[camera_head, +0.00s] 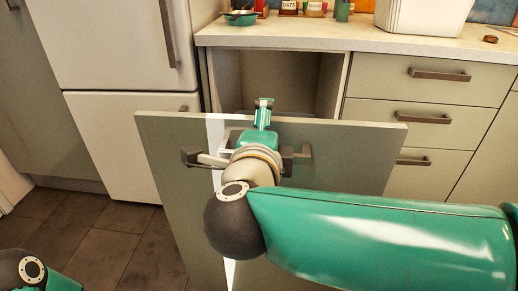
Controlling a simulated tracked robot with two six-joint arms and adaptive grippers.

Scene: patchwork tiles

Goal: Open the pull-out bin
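The pull-out bin's grey-green front panel (355,165) stands well out from its cabinet opening (280,80). A strip of the dark opening shows above the panel's top edge; the bin inside is mostly hidden. A grey bar handle (307,152) is on the panel, partly covered by my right gripper. My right gripper (262,138) is at the handle and the upper edge of the panel, with a green part showing above that edge. My wrist hides its fingers, so its grip cannot be told. My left arm shows only at the bottom left corner; its gripper is out of view.
A white fridge (110,50) stands left of the opening. Closed drawers (432,95) stand to the right. The worktop (330,35) above carries a bowl (241,18), jars (288,7) and a white container (425,15). Brown floor tiles (110,240) are clear at left.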

